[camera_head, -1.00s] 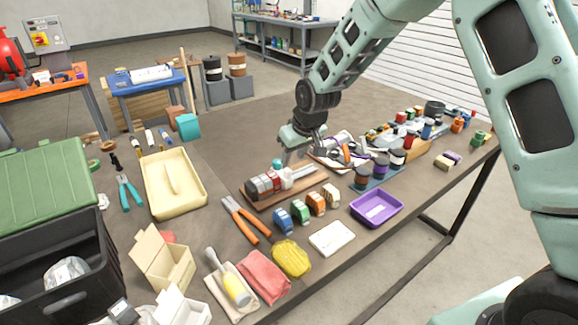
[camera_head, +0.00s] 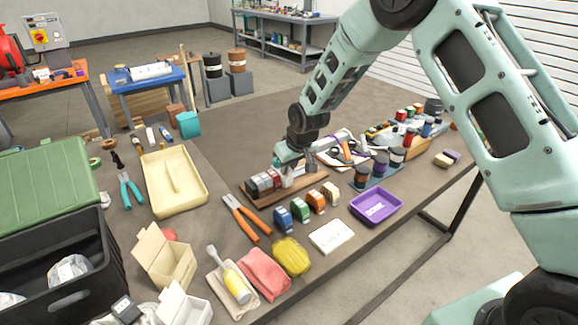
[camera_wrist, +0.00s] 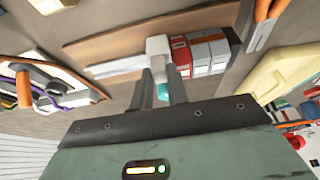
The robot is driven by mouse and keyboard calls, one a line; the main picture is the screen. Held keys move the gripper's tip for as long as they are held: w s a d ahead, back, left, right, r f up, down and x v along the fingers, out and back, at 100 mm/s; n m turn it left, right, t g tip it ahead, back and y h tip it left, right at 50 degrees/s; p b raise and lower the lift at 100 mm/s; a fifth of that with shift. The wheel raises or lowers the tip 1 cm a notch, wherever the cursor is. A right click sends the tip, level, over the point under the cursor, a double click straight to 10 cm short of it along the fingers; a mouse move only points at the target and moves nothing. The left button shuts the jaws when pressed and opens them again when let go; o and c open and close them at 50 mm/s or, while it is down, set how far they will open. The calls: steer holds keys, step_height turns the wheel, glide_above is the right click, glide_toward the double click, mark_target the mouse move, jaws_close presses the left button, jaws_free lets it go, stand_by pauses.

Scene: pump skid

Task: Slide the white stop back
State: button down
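The white stop (camera_wrist: 158,46) is a small white block on a pale rail, beside a row of red, white and grey blocks (camera_wrist: 200,52) in the wrist view. The rail sits on a wooden board (camera_wrist: 122,38), and a bare stretch of it runs left of the stop. My gripper (camera_wrist: 162,76) is down at the stop, its two fingers a small gap apart on either side of the stop's near end. I cannot tell whether they press on it. In the head view my gripper (camera_head: 288,172) hides most of the stop, at the right end of the blocks (camera_head: 263,182).
Orange-handled pliers (camera_head: 246,218) lie in front of the wooden board. Several small coloured blocks (camera_head: 299,209) and a purple tray (camera_head: 376,206) stand to its right front. Dark-lidded jars (camera_head: 380,164) stand close on the right. The table behind the board is mostly clear.

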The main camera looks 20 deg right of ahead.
steer(key=w+d, duration=0.1)
steer(key=d, duration=0.2)
steer(key=w+d, duration=0.1)
steer(key=d, duration=0.2)
steer(key=w+d, duration=0.1)
steer(key=d, duration=0.2)
steer(key=c, duration=1.4)
jaws_free()
steer(key=shift+o, duration=0.2)
steer(key=b+v, duration=0.2)
steer(key=v, duration=1.5)
steer(key=shift+s+r, duration=0.2)
